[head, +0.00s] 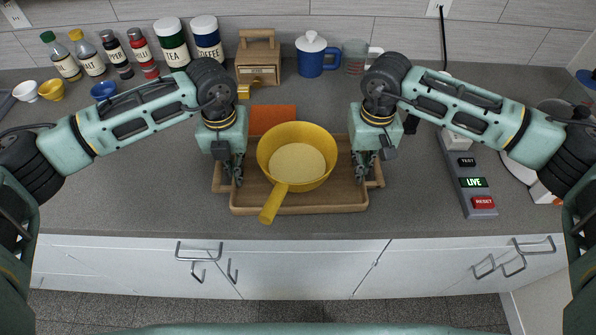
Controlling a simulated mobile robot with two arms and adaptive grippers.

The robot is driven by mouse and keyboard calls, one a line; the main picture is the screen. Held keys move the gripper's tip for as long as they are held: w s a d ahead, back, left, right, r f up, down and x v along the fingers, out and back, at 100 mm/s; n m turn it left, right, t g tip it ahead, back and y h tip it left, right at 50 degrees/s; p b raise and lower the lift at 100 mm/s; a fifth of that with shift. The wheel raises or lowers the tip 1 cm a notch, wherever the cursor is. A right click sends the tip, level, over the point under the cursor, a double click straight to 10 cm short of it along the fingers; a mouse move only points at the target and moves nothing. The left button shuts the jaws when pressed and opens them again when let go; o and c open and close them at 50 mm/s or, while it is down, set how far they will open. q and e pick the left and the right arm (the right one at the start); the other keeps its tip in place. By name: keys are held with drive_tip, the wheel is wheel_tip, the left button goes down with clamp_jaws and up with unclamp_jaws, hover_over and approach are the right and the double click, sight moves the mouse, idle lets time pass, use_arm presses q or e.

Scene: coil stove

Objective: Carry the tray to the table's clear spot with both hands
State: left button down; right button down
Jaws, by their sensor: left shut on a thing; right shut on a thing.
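The wooden tray (335,207) is at the middle of the grey counter near its front edge, with a yellow pan (298,160) on it, handle pointing to the front left. My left gripper (237,178) is shut on the tray's left side. My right gripper (360,180) is shut on the tray's right side. The fingertips are partly hidden against the tray's ends. I cannot tell whether the tray rests on the counter or is slightly raised.
An orange flat piece (272,117) lies behind the tray. Bottles, canisters, a wooden box (258,62), a blue mug (312,58) and a glass cup (355,55) line the wall. A button panel (470,180) is at right. The counter's front left (130,200) is clear.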

use_arm(q)
drive_tip(key=shift+w+r, duration=0.15)
drive_tip(key=shift+r, duration=0.1)
use_arm(e)
drive_tip(key=shift+w+r, duration=0.1)
drive_tip(key=shift+r, duration=0.15)
